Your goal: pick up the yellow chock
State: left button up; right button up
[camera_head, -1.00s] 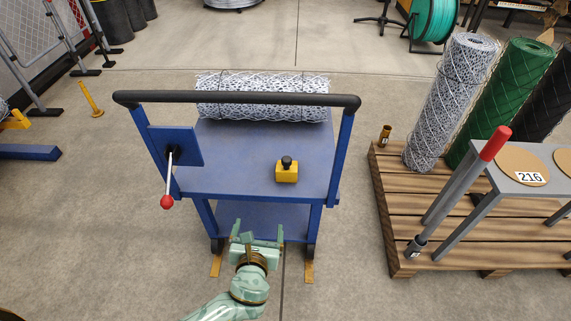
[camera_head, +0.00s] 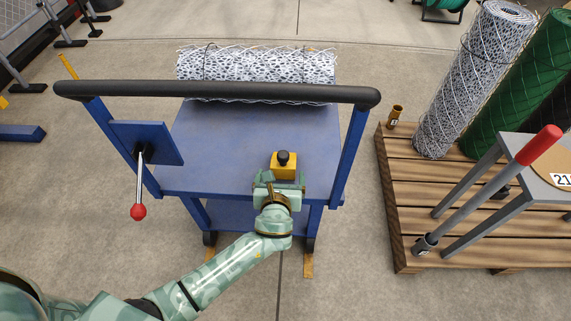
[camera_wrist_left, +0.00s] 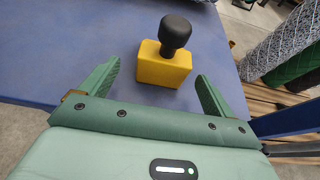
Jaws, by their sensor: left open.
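The yellow chock (camera_head: 284,169) is a small block with a black knob on top, standing on the blue cart's top (camera_head: 230,145) near its front edge. My left gripper (camera_head: 279,181) is just in front of it in the head view. In the left wrist view the chock (camera_wrist_left: 163,66) is ahead of and between the lines of the two green fingers (camera_wrist_left: 157,85). The left gripper is open and empty, and the fingers appear apart from the chock. My right gripper is not in view.
A black handlebar (camera_head: 220,92) spans the cart above its top. A wire mesh roll (camera_head: 255,68) lies at the cart's back. A lever with a red knob (camera_head: 138,211) hangs at left. A wooden pallet (camera_head: 408,190) with mesh rolls stands at right.

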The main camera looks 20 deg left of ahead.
aim_at(284, 165)
pick_arm(q)
jog(key=shift+x, duration=1)
jog(key=b+x, duration=0.4)
jog(key=shift+w+d+f, duration=0.15)
jog(key=shift+w+f, duration=0.1)
jog(key=shift+f, duration=0.25)
jog(key=shift+w, duration=0.25)
jog(key=shift+r, duration=0.25)
jog(key=c, duration=1.3)
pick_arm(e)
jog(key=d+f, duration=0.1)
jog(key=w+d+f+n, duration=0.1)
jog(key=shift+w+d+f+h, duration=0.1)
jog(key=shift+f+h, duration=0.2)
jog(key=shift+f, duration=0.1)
